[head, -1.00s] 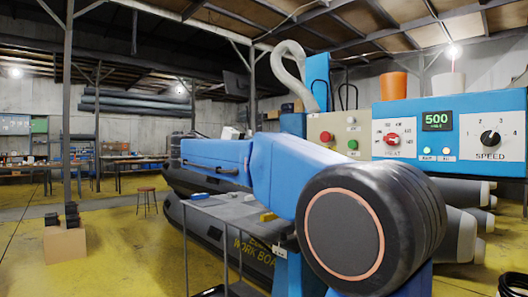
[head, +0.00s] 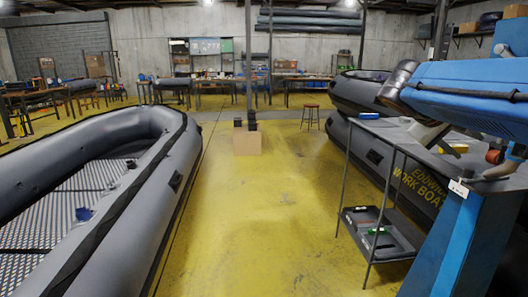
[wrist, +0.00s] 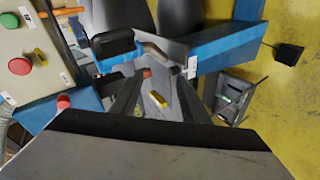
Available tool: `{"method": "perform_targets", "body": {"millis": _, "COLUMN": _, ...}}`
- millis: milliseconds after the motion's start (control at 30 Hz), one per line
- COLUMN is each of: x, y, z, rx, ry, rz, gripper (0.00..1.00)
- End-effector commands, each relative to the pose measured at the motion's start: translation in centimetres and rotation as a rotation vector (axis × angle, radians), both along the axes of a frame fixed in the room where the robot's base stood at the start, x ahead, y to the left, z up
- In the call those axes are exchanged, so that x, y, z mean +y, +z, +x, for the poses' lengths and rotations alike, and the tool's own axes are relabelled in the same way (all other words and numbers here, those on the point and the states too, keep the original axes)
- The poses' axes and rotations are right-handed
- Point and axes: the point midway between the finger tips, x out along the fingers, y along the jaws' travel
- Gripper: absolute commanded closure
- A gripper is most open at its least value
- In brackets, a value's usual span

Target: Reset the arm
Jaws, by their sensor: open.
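My arm (head: 470,85) reaches in from the right edge of the head view, a blue link with a dark joint at its left end. My gripper's fingertips cannot be made out in the head view. In the wrist view my gripper (wrist: 158,92) shows as two dark fingers spread apart, with nothing held between them. A small yellow object (wrist: 158,99) shows in the gap, lying on the grey tabletop beyond; it also shows in the head view (head: 453,148).
A metal table (head: 385,130) with a lower tray (head: 385,240) stands at the right, by a dark work boat (head: 375,155). A grey inflatable boat (head: 175,150) fills the left. A cardboard box (head: 247,142) stands mid-floor. The yellow floor (head: 255,230) between is clear.

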Motion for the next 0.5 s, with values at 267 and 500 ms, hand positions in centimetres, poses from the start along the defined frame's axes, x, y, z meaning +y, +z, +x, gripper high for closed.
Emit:
{"method": "perform_targets", "body": {"millis": 267, "x": 6.8, "y": -12.9, "z": -8.3, "rx": 0.032, "ry": 0.131, "rz": 0.377, "gripper": 0.58}}
{"method": "perform_targets", "body": {"millis": 500, "x": 14.0, "y": -22.5, "z": -14.8, "rx": 0.003, "ry": 0.218, "rz": 0.693, "gripper": 0.58}}
